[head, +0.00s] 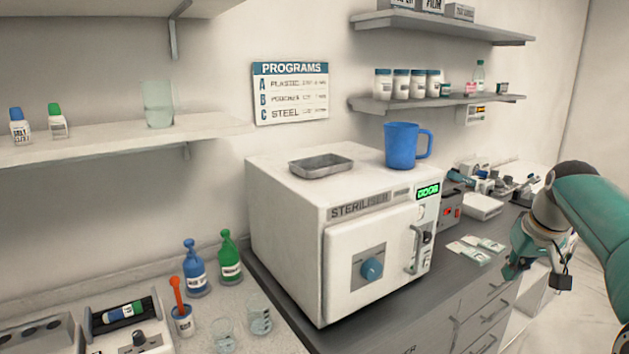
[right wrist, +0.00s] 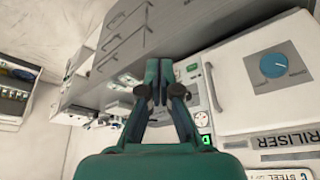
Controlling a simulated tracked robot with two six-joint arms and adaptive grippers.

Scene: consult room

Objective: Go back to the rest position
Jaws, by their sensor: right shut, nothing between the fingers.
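My right gripper (head: 537,262) hangs at the right of the head view, in front of the counter's drawers and to the right of the steriliser. It is shut and empty. In the right wrist view its fingers (right wrist: 158,85) are together, with nothing between them. The white steriliser (head: 375,265) stands on the counter with its door shut. Its dial also shows in the right wrist view (right wrist: 273,65). My left gripper is not in view.
A blue jug (head: 402,146) and a metal tray (head: 321,166) stand on the steriliser. Blue and green bottles (head: 194,272), glass beakers and a tube roller bench sit at the left. Pouches (head: 470,250) lie on the counter (head: 290,290). Shelves (head: 430,103) hang above.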

